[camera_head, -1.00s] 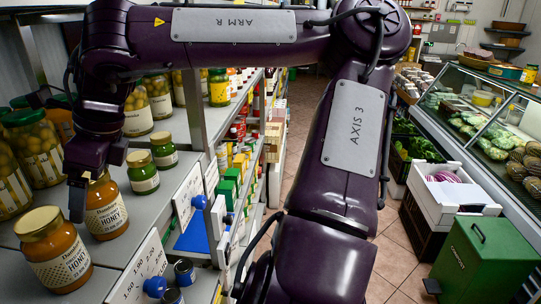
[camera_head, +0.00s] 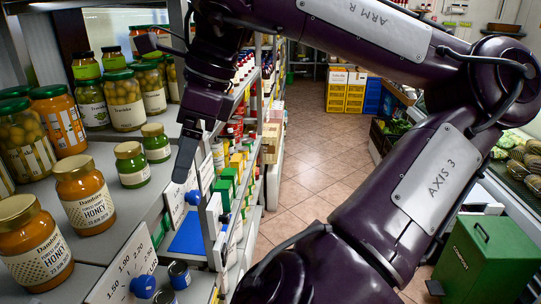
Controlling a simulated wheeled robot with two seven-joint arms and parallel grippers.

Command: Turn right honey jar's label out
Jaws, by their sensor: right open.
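The right honey jar (camera_head: 85,197), amber with a gold lid, stands upright on the grey shelf (camera_head: 155,200). Its cream label reading "HONEY" faces out toward the shelf's front edge. A second honey jar (camera_head: 33,242) stands nearer, at the lower left, its label also facing out. My right gripper (camera_head: 193,148) is open and empty, above and to the right of the right honey jar, clear of it, near the shelf's front edge. One dark finger shows clearly; the other is partly hidden. My left gripper is not in view.
Two small green jars (camera_head: 131,164) with gold lids stand just behind the right honey jar. Large green-lidded jars (camera_head: 123,100) fill the back. A price strip (camera_head: 125,270) and blue knobs line the shelf edge. The aisle floor (camera_head: 310,160) is open.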

